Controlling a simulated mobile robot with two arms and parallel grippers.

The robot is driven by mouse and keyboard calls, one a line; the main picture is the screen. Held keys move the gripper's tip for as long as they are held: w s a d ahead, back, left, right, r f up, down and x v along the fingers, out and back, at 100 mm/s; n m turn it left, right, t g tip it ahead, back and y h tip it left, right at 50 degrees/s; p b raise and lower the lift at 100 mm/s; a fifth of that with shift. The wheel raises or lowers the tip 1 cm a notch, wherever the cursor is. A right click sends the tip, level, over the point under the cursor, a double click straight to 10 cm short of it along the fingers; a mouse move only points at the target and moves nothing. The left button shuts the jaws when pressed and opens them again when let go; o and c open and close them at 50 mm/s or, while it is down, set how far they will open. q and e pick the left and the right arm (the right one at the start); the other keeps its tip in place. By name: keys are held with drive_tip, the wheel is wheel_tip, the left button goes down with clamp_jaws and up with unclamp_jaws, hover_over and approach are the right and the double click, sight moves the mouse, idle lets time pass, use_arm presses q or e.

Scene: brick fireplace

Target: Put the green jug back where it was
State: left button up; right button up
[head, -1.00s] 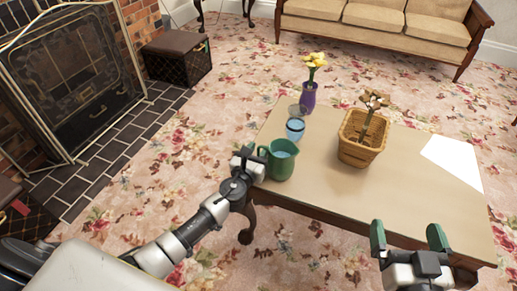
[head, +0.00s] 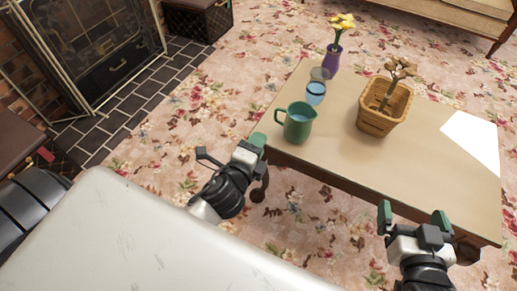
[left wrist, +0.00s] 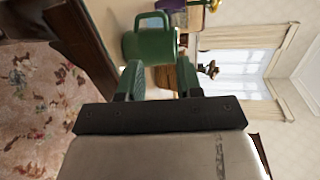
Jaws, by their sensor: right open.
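My left gripper (head: 257,142) is at the table's left edge, apart from the jug and empty. In the left wrist view its two green fingers (left wrist: 160,78) are spread, with the jug (left wrist: 148,46) ahead of them. My right gripper (head: 413,215) is open and empty near the table's front right edge.
Behind the jug stand a blue glass (head: 315,93), a grey cup (head: 320,74) and a purple vase (head: 332,58) with yellow flowers. A wicker basket (head: 383,110) with a plant stands to the right. White paper (head: 472,138) lies further right.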

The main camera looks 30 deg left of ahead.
use_arm(q)
drive_tip(key=s+d+r+n+h, duration=0.1)
drive_tip(key=s+r+n, duration=0.2)
drive_tip(key=n, duration=0.5)
drive_tip(key=s+d+r+n+g+h, duration=0.1)
drive_tip(key=s+d+r+n+h, duration=0.1)
drive_tip(key=n, duration=0.6)
drive_tip(key=shift+s+d+r, duration=0.15)
drive_tip(key=shift+s+r, duration=0.5)
drive_tip(key=shift+r, duration=0.25)
